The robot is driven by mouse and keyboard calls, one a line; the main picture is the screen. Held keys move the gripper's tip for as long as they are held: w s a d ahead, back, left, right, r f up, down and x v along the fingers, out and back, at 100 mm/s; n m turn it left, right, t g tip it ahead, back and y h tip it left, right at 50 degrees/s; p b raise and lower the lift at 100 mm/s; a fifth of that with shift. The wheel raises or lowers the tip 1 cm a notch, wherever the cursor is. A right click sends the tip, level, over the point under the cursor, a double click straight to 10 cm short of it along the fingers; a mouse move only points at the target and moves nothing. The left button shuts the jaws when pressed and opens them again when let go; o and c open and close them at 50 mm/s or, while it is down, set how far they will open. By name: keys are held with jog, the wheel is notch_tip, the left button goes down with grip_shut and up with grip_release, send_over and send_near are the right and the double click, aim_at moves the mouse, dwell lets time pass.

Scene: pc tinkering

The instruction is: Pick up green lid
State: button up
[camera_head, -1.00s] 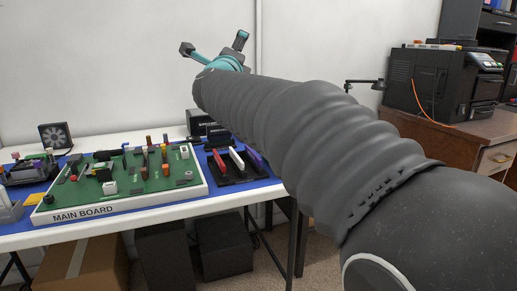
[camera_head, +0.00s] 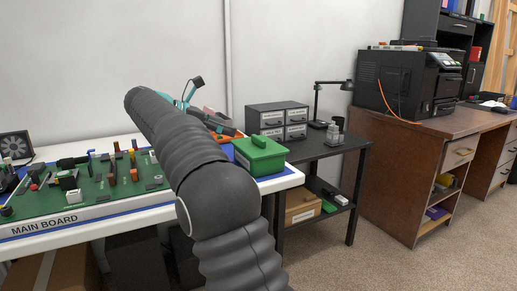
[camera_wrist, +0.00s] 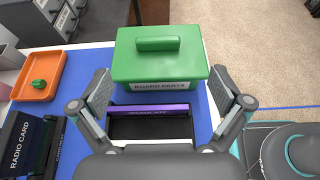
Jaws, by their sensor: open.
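The green lid (camera_head: 261,146) sits on a green box at the right end of the white table in the head view. In the wrist view the lid (camera_wrist: 160,52) has a raised bar handle, and the box front below it reads "BOARD PARTS". My gripper (camera_wrist: 161,74) is open and empty, its two fingers spread to either side of the lid's near edge. Whether the fingers are level with the lid or above it I cannot tell. In the head view my arm hides most of the gripper.
An orange tray (camera_wrist: 40,76) with a small green item lies left of the box. A black holder with a purple-edged card (camera_wrist: 150,111) stands directly in front of it. The main board (camera_head: 92,195) fills the table's left. A black side table (camera_head: 325,148) stands behind at right.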

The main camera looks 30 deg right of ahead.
aim_at(256, 138)
jog(key=x, duration=0.6)
jog(key=shift+d+f, duration=0.15)
jog(key=shift+d, duration=0.25)
jog(key=shift+f+b+x, duration=0.2)
jog(key=shift+x, duration=1.1)
jog(key=shift+f+b+x, duration=0.15)
jog(key=shift+f+x, duration=0.05)
jog(key=shift+x, duration=1.05)
jog(key=shift+w+a, duration=0.2)
jog(key=c, duration=1.1)
